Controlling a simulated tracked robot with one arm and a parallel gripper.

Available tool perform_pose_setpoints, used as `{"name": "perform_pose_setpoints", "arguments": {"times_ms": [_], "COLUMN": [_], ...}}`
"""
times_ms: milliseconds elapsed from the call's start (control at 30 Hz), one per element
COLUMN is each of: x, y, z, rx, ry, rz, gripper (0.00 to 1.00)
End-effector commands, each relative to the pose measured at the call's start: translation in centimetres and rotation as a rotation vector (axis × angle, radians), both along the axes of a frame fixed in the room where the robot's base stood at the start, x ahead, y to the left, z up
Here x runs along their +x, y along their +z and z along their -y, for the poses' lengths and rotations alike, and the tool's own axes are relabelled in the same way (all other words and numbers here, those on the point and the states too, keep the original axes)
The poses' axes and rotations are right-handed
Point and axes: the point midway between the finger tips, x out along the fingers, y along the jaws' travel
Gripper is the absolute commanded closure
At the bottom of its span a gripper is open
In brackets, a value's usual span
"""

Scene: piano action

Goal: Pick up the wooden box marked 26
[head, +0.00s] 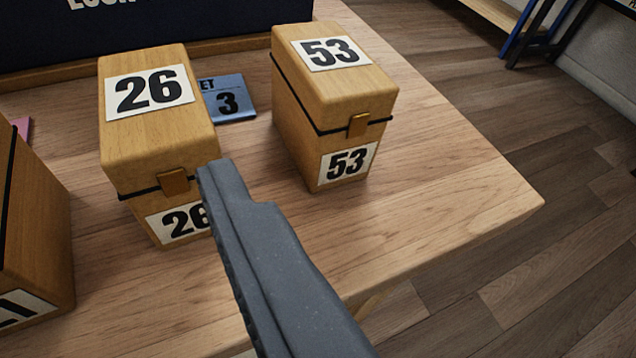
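The wooden box marked 26 (160,135) stands upright on the wooden table, left of the picture's middle. It has white labels with a black 26 on its lid and front, a dark cord and a brass-coloured clasp. My gripper (222,172) shows as a dark grey finger reaching up from the bottom edge. Its tip overlaps the box's right front edge near the clasp and hides part of the front label. I cannot tell whether it touches the box. A second finger is not distinguishable, so its opening is unclear.
A similar box marked 53 (325,105) stands to the right, with a gap between. A blue card (232,103) with a 3 lies behind that gap. Another wooden box (35,240) is cut off at left. A dark board (150,28) stands behind. The table's (470,190) right corner is clear.

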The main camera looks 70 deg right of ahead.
Motion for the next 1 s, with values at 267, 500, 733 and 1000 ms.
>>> {"name": "perform_pose_setpoints", "arguments": {"times_ms": [267, 500, 733, 1000], "x": [0.0, 3.4, 5.3, 6.4], "y": [-2.4, -3.7, -4.3, -4.6], "z": [2.8, 5.1, 6.3, 7.0], "rx": [-0.046, -0.043, -0.044, -0.044], "ry": [-0.054, -0.052, -0.050, -0.049], "rz": [-0.010, -0.010, -0.012, -0.009], "gripper": [0.21, 0.21, 0.21, 0.21]}}
